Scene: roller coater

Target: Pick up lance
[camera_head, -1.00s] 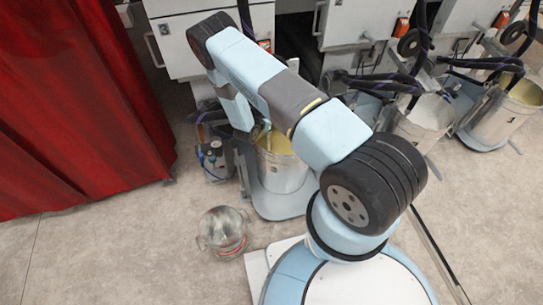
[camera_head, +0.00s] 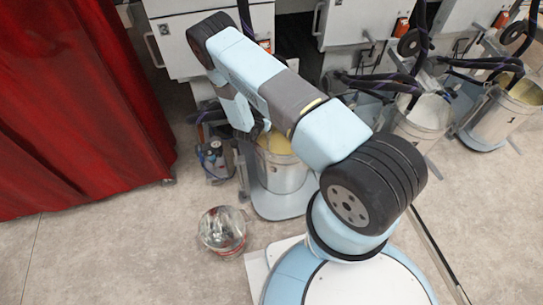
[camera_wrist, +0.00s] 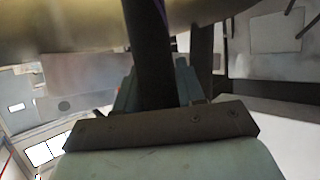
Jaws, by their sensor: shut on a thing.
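In the wrist view, my gripper (camera_wrist: 160,125) is shut on a dark upright tube, which I take to be the lance (camera_wrist: 148,55). The tube's upper part runs out of the top of the picture, and its lower end is hidden behind the brown bar. In the head view, my arm reaches down over a metal bucket (camera_head: 281,176) of pale yellow liquid. The jaws and the lance are mostly hidden there, at the bucket's back left rim.
A small pump unit (camera_head: 214,160) stands left of the bucket. A clear container (camera_head: 222,231) sits on the floor in front. A red curtain (camera_head: 75,110) hangs at left. Grey cabinets (camera_head: 365,20) line the back; more buckets (camera_head: 427,117) with dark hoses stand at right.

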